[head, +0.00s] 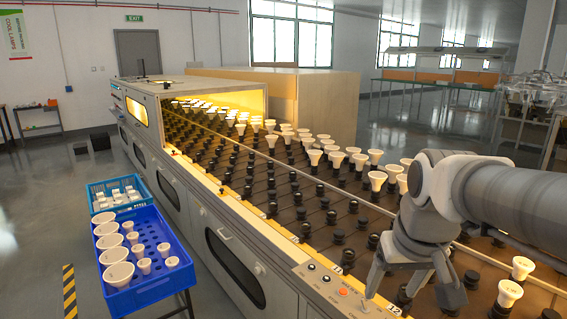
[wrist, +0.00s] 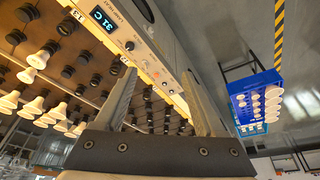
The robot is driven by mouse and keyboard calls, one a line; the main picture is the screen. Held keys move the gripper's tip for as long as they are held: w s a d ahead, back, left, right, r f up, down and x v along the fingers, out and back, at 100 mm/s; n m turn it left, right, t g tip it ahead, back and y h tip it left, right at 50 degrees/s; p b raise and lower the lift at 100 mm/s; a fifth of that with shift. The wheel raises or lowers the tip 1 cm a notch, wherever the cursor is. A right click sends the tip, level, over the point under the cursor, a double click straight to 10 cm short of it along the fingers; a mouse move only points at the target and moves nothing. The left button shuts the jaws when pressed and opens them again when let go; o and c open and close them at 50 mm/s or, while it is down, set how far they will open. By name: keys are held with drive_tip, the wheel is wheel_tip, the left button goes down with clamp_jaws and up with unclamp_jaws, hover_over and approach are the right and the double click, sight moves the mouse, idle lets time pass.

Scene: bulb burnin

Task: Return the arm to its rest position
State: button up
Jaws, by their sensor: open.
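My gripper (head: 409,287) is at the lower right of the head view, held above the front right part of the burn-in bench's socket bed (head: 340,215). In the wrist view its two fingers (wrist: 163,95) are spread well apart with nothing between them. Past the fingers, the wrist view shows the bench's control strip with a lit display (wrist: 103,20) and rows of dark sockets. My arm reaches in from the right edge of the head view and hides part of the bed.
White bulbs (head: 377,181) stand in many sockets, including several near my gripper (head: 508,293). A blue crate (head: 150,290) of bulbs and a lighter blue crate (head: 97,207) stand left of the bench. A lit hood (head: 225,80) covers its far end.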

drive_tip(key=s+a+t, duration=0.2)
drive_tip(key=s+a, duration=0.1)
drive_tip(key=s, duration=0.6)
wheel_tip(320, 180, up, 11)
drive_tip(key=p, duration=1.2)
drive_tip(key=shift+s+a+r, duration=0.15)
drive_tip(key=shift+r, duration=0.05)
